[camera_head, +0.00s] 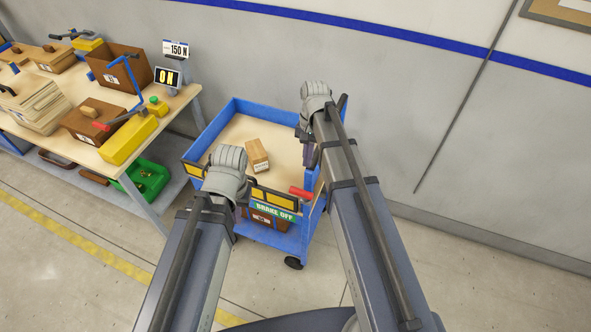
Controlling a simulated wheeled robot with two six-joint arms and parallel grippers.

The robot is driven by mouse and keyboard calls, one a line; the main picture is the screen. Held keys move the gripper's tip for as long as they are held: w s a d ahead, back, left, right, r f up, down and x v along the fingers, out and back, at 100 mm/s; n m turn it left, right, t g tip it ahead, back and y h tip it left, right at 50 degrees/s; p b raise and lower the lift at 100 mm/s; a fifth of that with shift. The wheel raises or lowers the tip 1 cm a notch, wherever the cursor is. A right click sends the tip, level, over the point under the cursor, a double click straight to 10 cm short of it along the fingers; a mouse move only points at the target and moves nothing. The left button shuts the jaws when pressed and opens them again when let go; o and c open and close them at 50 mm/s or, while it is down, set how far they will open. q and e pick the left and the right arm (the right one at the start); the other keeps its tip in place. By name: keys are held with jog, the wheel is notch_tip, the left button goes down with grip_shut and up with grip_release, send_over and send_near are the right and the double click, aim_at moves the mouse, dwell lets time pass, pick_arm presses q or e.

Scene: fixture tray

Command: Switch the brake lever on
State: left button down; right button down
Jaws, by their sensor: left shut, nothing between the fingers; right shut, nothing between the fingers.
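The blue cart (235,101) stands in the middle, with a small brown box (257,155) on its tray. A red lever handle (301,193) shows at the cart's near right corner, beside a green label reading BRAKE OFF (275,212). My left gripper (229,160) is shut and empty, over the near left part of the cart, left of the red handle. My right gripper (316,90) is shut and empty, near the cart's far right side, above the red handle in the picture. My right arm hides part of the cart's right side.
A wall rises behind the cart. Floor at the right is clear.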

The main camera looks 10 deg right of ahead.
jog(key=shift+w+r, duration=0.25)
jog(key=shift+f, duration=0.2)
jog(key=f+b, duration=0.3)
jog(key=s+f+b, duration=0.1)
jog(key=f+b, duration=0.2)
jog(key=a+f+b, duration=0.1)
jog(key=f+b, duration=0.2)
jog(key=b, duration=0.1)
jog(key=shift+s+f, duration=0.25)
jog(key=shift+f, duration=0.05)
